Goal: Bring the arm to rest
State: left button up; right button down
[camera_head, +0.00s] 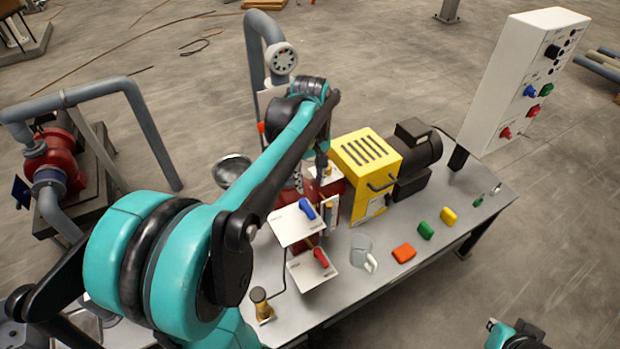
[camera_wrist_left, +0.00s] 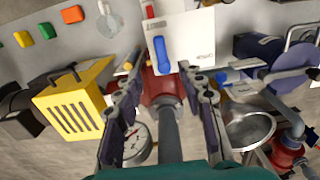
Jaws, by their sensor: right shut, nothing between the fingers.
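My left arm reaches from the lower left over the table in the head view. My left gripper (camera_head: 323,170) hangs over the machine behind the white switch panels. In the left wrist view my left gripper (camera_wrist_left: 160,64) is open, its two fingers well apart with nothing held. Between and beyond them I see a white panel with a blue switch (camera_wrist_left: 161,52), a red body (camera_wrist_left: 160,88), a grey pipe (camera_wrist_left: 170,135) and a round gauge (camera_wrist_left: 136,145). My right gripper (camera_head: 512,337) shows only in part at the bottom right edge of the head view, shut and empty, away from the table.
The grey table (camera_head: 400,285) carries a yellow machine (camera_head: 367,170), a clear jug (camera_head: 362,252), and orange (camera_head: 404,253), green (camera_head: 425,230) and yellow (camera_head: 448,216) blocks. A control box (camera_head: 525,80) stands behind. A grey pipe (camera_head: 255,50) rises close to my left arm.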

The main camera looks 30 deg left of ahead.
dwell(0.5)
pick_arm(q)
jog(key=s+d+f+m+t+b, duration=0.2)
jog(key=s+d+f+m+t, duration=0.1)
jog(key=s+d+f+m, duration=0.1)
jog(key=s+d+f+m+t+b, duration=0.3)
jog(key=s+d+m, duration=0.3)
jog(key=d+m, duration=0.2)
jog(key=shift+d+f+m+t, duration=0.45)
jog(key=shift+d+f, duration=0.25)
jog(key=shift+d, duration=0.45)
jog(key=shift+s, duration=0.1)
